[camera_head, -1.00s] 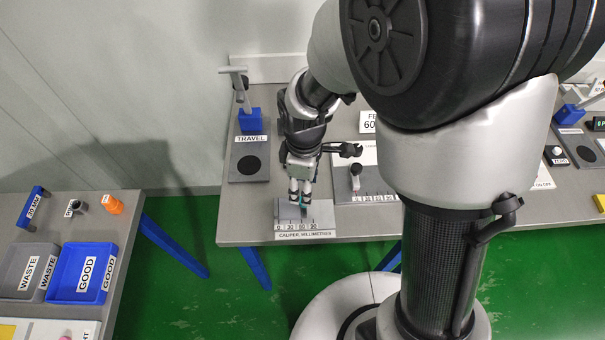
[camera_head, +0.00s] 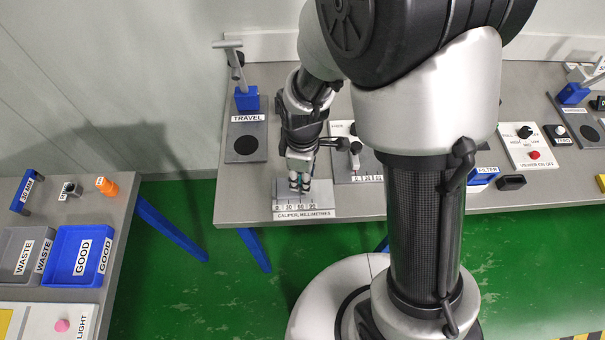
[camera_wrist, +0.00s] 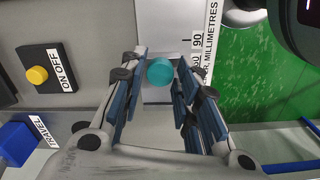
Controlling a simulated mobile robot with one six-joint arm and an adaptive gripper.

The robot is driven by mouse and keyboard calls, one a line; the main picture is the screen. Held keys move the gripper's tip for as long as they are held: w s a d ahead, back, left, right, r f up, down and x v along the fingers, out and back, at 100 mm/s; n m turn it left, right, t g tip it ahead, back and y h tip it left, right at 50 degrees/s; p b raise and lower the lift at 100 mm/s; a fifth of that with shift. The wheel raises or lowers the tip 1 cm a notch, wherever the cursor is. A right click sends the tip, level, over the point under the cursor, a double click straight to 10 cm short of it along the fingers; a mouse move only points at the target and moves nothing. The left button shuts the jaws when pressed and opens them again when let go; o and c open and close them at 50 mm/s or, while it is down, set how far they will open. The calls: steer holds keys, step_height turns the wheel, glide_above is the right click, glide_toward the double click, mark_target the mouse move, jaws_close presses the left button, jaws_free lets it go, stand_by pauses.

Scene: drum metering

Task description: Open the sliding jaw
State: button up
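The caliper (camera_head: 320,199) lies near the front edge of the bench, its millimetre scale facing the front. In the wrist view its pale plate (camera_wrist: 165,22) runs up from between my fingers, with the 90 mark to the right. The sliding jaw's round teal knob (camera_wrist: 160,71) shows between my fingertips. My gripper (camera_head: 300,186) points down over the caliper. In the wrist view my gripper (camera_wrist: 161,78) is open, one finger on each side of the knob, with narrow gaps visible. The jaw faces are hidden.
A grey TRAVEL plate (camera_head: 246,134) with a blue block (camera_head: 247,99) stands left of my arm. A yellow ON OFF button (camera_wrist: 37,75) is at the wrist view's left. A second table with a blue GOOD tray (camera_head: 58,272) stands at the left, across a gap.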

mark_target(316, 189)
jaws_close()
stand_by(0.3)
steer(key=d, duration=0.3)
steer(key=shift+d, duration=0.35)
steer(key=shift+o, duration=2.3)
jaws_free()
steer(key=shift+a, duration=0.1)
step_height(316, 189, up, 12)
